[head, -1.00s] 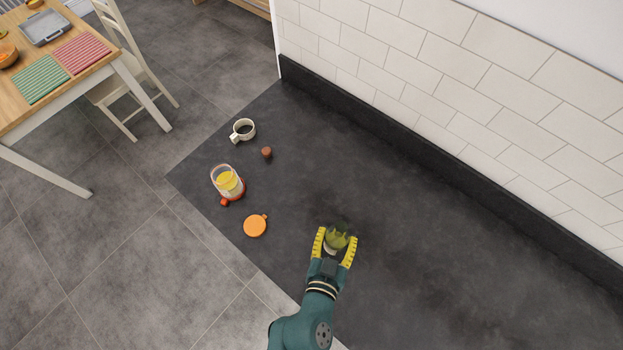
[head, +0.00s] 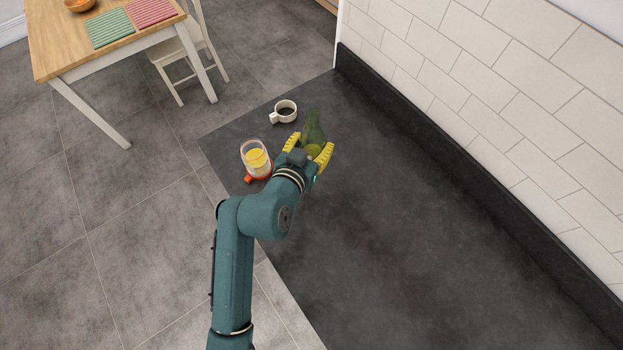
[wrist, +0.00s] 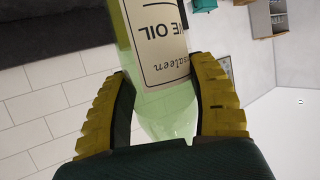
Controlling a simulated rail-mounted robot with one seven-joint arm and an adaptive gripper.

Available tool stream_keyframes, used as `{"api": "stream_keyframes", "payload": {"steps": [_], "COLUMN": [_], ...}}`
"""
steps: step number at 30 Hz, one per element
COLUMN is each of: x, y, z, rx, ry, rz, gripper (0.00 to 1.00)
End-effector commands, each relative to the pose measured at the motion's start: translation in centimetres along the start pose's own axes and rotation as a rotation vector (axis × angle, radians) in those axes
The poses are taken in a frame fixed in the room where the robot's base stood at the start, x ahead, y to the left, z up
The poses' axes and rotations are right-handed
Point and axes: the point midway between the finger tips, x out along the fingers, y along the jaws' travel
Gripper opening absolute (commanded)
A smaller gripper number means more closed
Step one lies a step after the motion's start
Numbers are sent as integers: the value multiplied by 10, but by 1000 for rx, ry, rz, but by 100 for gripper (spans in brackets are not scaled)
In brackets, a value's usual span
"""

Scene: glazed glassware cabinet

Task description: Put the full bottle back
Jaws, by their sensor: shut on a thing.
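My gripper (head: 309,148) is shut on a green glass bottle (head: 314,127), above the far-left part of the dark counter (head: 400,230). In the wrist view the bottle (wrist: 160,60) sits between the two yellow fingers, pale green and see-through, with a cream label reading "OIL". The label's letters are upside down in that view. How full the bottle is, and whether its base touches the counter, I cannot tell.
A white mug with dark drink (head: 283,111) stands just beyond my gripper. A glass jug with yellow contents and a red base (head: 256,160) stands to its left, close to my arm. The counter's right side is clear; a tiled wall (head: 520,90) runs behind.

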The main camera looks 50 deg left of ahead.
Motion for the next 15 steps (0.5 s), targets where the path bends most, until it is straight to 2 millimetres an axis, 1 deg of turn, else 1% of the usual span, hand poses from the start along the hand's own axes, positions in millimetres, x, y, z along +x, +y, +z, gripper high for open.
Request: {"api": "stream_keyframes", "payload": {"steps": [2,7,14,15], "x": [3,17,28,30], "y": [-3,-2,-2,-2], "z": [6,40,65,72], "rx": [-3,-4,-1,-2], "ry": [1,-1,3,2], "rz": [-5,-4,-5,-5], "gripper": [19,19,19,19]}}
